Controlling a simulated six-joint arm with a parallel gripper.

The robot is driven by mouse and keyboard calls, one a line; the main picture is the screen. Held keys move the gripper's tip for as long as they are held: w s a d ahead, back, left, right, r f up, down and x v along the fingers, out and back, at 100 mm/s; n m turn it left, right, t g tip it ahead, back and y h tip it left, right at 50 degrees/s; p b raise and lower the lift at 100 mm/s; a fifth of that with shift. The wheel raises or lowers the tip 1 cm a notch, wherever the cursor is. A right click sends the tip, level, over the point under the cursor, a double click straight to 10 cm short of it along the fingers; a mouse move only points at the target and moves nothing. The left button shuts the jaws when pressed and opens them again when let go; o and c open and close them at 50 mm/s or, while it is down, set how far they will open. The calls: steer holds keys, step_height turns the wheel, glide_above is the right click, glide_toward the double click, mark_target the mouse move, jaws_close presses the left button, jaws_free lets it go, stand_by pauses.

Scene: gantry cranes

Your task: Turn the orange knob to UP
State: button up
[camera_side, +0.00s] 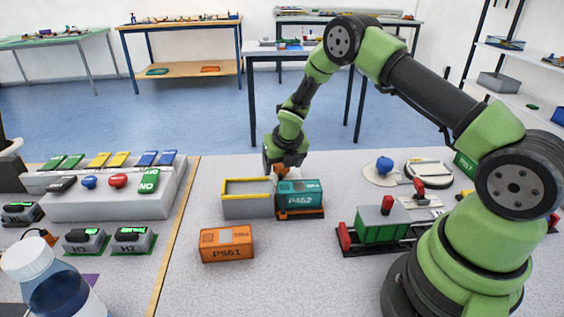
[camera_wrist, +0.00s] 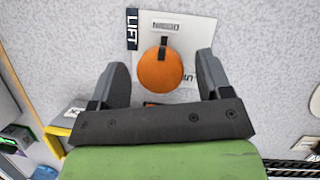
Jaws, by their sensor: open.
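The orange knob (camera_wrist: 158,70) is round and sits on a white plate (camera_wrist: 195,30) in the wrist view. A dark pointer mark on the knob points to the top of the picture, towards a small label that looks like DOWN upside down. A dark LIFT strip (camera_wrist: 132,28) runs along the plate's left side. A label that seems to read UP (camera_wrist: 207,77) is partly hidden by my right finger. My gripper (camera_wrist: 162,64) is open, with one finger on each side of the knob and gaps between. In the side view my gripper (camera_side: 279,167) is low behind the teal container.
The teal container P462 (camera_side: 299,192) and a grey bin with a yellow rim (camera_side: 246,205) stand close in front of my gripper. An orange container P561 (camera_side: 227,245) lies nearer. A rail car (camera_side: 382,224) and a blue knob (camera_side: 384,165) are at right.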

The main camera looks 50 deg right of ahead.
steer(key=c, duration=0.9)
steer(key=shift+m, duration=0.4)
steer(key=m+g+h, duration=0.1)
steer(key=m, duration=0.2)
steer(key=shift+a+m, duration=0.1)
steer(key=shift+m, duration=0.3)
steer(key=m+g, duration=0.1)
steer(key=m, duration=0.1)
steer(key=m+h, duration=0.1)
steer(key=m, duration=0.1)
steer(key=shift+w+m+g, duration=0.1)
steer(key=shift+m+g, duration=0.2)
steer(key=shift+g, duration=0.1)
steer(key=m+g, duration=0.1)
steer(key=m, duration=0.3)
steer(key=shift+w+g, duration=0.1)
steer(key=shift+g, duration=0.3)
steer(key=shift+w+m+g, duration=0.1)
steer(key=shift+m+g, duration=0.6)
steer(key=shift+m, duration=1.3)
steer(key=shift+c, duration=0.2)
steer(key=shift+m, duration=0.5)
